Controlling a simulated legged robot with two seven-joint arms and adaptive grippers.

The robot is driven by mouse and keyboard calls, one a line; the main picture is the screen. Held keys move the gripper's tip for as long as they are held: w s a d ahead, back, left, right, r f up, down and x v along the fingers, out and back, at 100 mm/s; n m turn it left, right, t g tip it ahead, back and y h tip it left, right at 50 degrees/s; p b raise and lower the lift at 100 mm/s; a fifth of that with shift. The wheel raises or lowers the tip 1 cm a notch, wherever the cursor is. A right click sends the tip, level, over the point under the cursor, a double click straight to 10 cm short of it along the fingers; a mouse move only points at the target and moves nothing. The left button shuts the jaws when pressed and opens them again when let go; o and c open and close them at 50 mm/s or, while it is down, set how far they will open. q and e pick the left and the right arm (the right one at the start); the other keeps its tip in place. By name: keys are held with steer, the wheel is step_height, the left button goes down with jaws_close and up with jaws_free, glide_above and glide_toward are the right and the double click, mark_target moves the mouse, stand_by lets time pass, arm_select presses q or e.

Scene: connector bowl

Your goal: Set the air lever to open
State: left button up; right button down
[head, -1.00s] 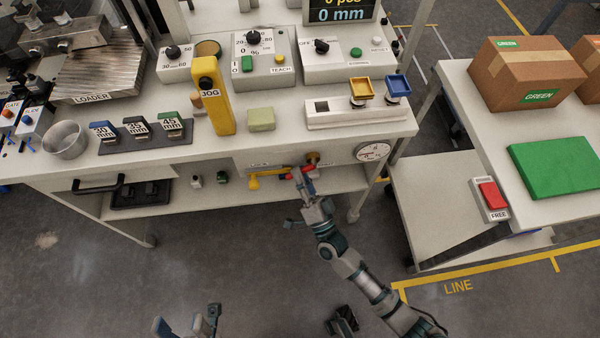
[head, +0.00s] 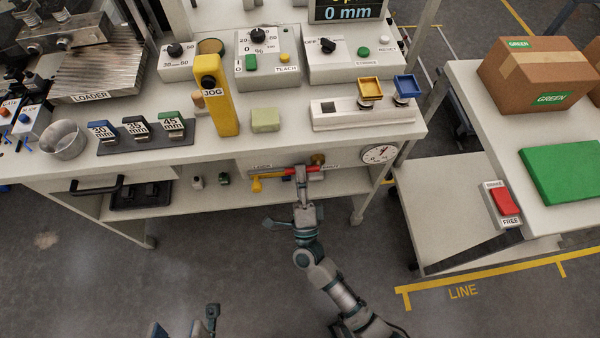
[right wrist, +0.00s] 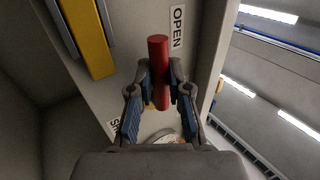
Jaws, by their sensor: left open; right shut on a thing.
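The air lever (head: 290,171) has a red handle under the front edge of the bench, near a brass fitting (head: 318,159). In the head view it lies about level, pointing left. In the right wrist view the red handle (right wrist: 158,75) runs up the picture beside the OPEN label (right wrist: 177,26); a partly hidden SHUT label (right wrist: 115,128) is lower left. My right gripper (head: 303,178) is shut on the red handle, its fingers on both sides of it in the right wrist view (right wrist: 160,88). My left gripper (head: 184,325) is open and empty at the bottom edge, partly cut off.
A yellow pipe or handle (head: 258,184) is left of the lever, and a round gauge (head: 380,153) is to its right. The shelf (head: 235,197) runs below. The bench top above holds a yellow JOG post (head: 222,110) and control boxes. The floor in front is clear.

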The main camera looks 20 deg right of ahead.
steer(key=shift+f, duration=0.15)
steer(key=c, duration=1.1)
jaws_free()
steer(key=v, duration=1.2)
